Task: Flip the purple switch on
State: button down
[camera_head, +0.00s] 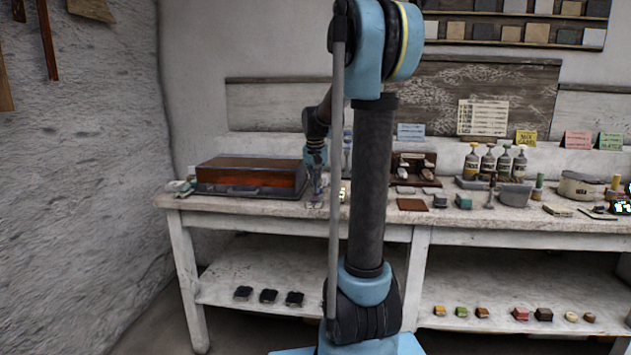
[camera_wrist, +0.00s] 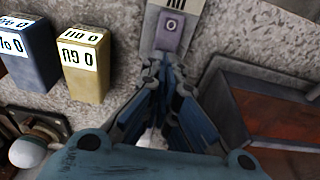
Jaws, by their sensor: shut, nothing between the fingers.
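The purple switch (camera_wrist: 170,30) sits on a grey housing with a white label at the top of the wrist view. Its on or off position is not clear to me. My gripper (camera_wrist: 163,68) is shut and empty, with its fingertips just below the switch in that view, over the lower part of the housing. I cannot tell whether they touch it. In the head view my gripper (camera_head: 316,192) is low over the back-left part of the bench, right of a brown wooden case. The switch cannot be made out there.
In the wrist view a yellow labelled block (camera_wrist: 84,65) and a blue one (camera_wrist: 28,52) stand left of my gripper. The wooden case (camera_head: 250,175) is close by; its edge fills the right of the wrist view. Bottles (camera_head: 488,162) stand farther right on the bench (camera_head: 470,222).

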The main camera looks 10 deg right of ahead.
jog(key=shift+w+f, duration=0.1)
jog(key=shift+f, duration=0.1)
dwell(0.3)
jog(key=shift+w+d+f+g, duration=0.1)
jog(key=shift+w+f+g, duration=0.05)
jog(key=shift+f+g, duration=0.3)
jog(key=shift+r, duration=0.15)
jog(key=shift+s+r, duration=0.1)
jog(key=shift+s, duration=0.1)
jog(key=shift+s+a+r, duration=0.25)
jog(key=shift+s+r, duration=0.05)
jog(key=shift+s, duration=0.2)
notch_tip(320, 180, up, 14)
jog(key=w, duration=0.2)
jog(key=shift+w+d+f, duration=0.15)
jog(key=shift+w+d, duration=0.05)
jog(key=shift+d, duration=0.25)
